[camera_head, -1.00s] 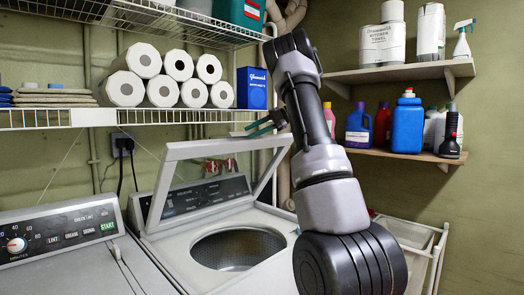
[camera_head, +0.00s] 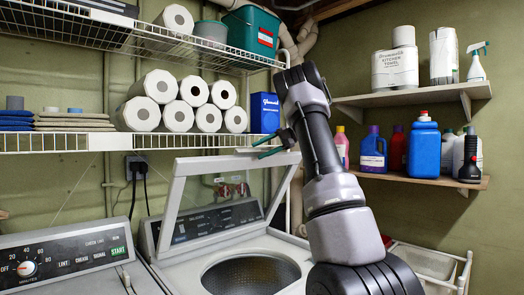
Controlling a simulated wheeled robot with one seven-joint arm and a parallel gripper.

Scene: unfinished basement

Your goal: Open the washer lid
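The washer (camera_head: 190,272) stands in the lower middle with its drum opening (camera_head: 250,275) uncovered. Its lid (camera_head: 178,205), a pale frame around a clear window, is raised and stands nearly upright at the back of the opening. The control panel shows through the window. My gripper (camera_head: 267,145) is at the right part of the lid's top edge. Its two thin greenish fingers point left and look apart, with nothing visible held between them. Whether a finger touches the lid is hard to tell. My arm covers the washer's right side.
A wire shelf (camera_head: 60,142) with paper rolls (camera_head: 158,86) and a blue box (camera_head: 264,113) hangs just above the lid. A dryer (camera_head: 70,270) stands at left. Wooden shelves (camera_head: 420,180) with bottles are at right, above a white cart (camera_head: 430,262).

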